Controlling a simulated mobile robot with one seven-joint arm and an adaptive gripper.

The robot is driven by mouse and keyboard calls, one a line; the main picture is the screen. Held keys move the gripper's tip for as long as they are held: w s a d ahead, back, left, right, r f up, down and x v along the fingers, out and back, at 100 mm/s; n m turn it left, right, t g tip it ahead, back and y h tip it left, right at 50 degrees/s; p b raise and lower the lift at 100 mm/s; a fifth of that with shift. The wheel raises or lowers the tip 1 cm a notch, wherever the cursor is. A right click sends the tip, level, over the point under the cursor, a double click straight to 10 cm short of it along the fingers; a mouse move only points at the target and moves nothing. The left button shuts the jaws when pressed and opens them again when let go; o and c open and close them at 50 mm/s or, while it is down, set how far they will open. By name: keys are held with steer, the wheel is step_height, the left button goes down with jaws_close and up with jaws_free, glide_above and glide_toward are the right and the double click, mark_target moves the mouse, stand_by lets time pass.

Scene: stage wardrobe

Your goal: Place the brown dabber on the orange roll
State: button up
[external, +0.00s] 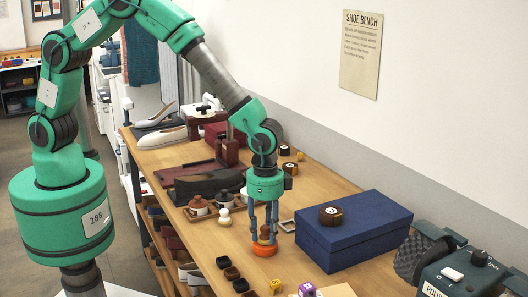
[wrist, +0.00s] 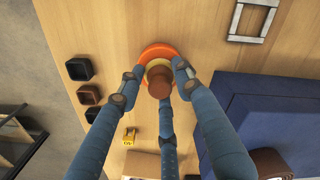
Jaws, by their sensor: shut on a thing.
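The orange roll (external: 265,250) lies on the wooden bench, and its orange rim (wrist: 150,50) shows in the wrist view. The brown dabber (external: 264,232) is upright directly above the roll, between my fingers; its round brown top (wrist: 159,76) and a paler yellowish part below show in the wrist view. My gripper (external: 265,238) points down with its fingers closed around the dabber. The fingertips (wrist: 156,80) are close to the roll's edge. I cannot tell whether the dabber's underside rests on the roll or is just clear of it.
A blue box (external: 353,232) with a round dark brown item (external: 330,215) on top stands close on the right. Several small dark cups (external: 232,273) lie in front-left. A small yellow block (external: 276,286) is near the front. A grey frame (wrist: 253,18) lies behind.

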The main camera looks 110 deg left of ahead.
mark_target(265, 227)
steer(key=shift+f, duration=0.2)
steer(key=o, duration=0.9)
steer(key=shift+r, duration=0.15)
step_height(265, 227, up, 11)
steer(key=shift+r+p, duration=0.15)
steer(key=shift+p, duration=0.6)
steer(key=shift+r, duration=0.4)
steer(key=shift+r, duration=0.1)
